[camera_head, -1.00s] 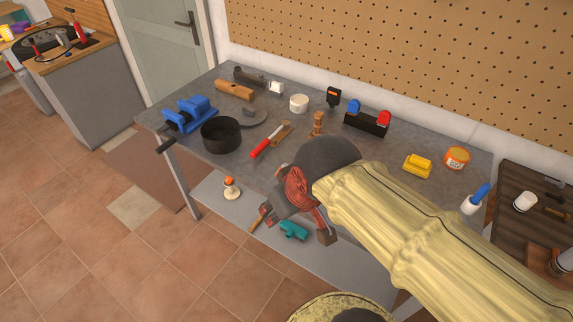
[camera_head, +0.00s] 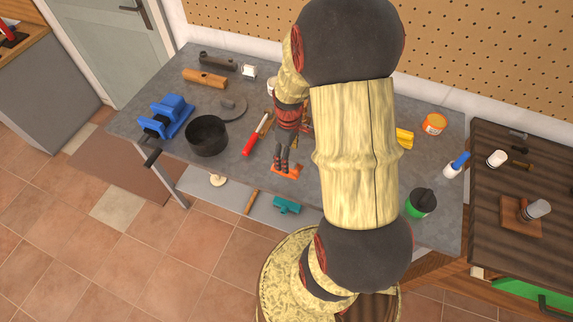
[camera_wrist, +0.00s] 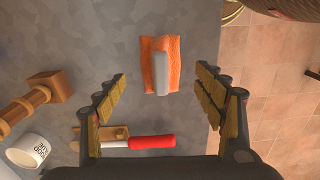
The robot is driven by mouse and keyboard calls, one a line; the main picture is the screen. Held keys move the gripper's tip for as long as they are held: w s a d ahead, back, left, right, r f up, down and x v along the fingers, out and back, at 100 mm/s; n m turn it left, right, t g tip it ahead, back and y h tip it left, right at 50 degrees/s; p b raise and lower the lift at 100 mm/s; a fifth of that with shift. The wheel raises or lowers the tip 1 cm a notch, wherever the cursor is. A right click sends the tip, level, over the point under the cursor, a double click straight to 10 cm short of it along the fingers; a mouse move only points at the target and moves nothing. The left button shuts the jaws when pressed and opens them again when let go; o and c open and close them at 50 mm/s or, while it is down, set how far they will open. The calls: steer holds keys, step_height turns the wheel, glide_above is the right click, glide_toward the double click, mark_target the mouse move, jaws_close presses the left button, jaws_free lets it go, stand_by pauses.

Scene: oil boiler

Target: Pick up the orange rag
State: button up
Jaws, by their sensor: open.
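The orange rag (camera_head: 292,174) lies on the grey workbench near its front edge, partly hidden by my gripper in the head view. In the wrist view the rag (camera_wrist: 173,48) lies flat with a light grey, oblong thing (camera_wrist: 161,74) on top of it. My gripper (camera_wrist: 162,76) is open and empty, pointing down above the bench. In the wrist view its fingers stand to the left and right of the rag, apart from it. In the head view my gripper (camera_head: 283,162) is just over the rag.
The red-handled tool (camera_head: 257,135) lies left of the rag. A black pot (camera_head: 206,136) and a blue vise (camera_head: 166,117) stand farther left. A green-and-black container (camera_head: 420,203) stands at the right. My arm hides the bench middle. The bench's front edge is close.

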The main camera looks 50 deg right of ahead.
steer(key=shift+w+a+f+b, duration=0.15)
steer(key=shift+f+b, duration=0.1)
steer(key=shift+f, duration=1.15)
steer(key=shift+w+d+f+b, duration=0.1)
steer(key=shift+f+b, duration=0.1)
steer(key=shift+f, duration=1.15)
steer(key=c, duration=0.3)
steer(key=c, duration=0.9)
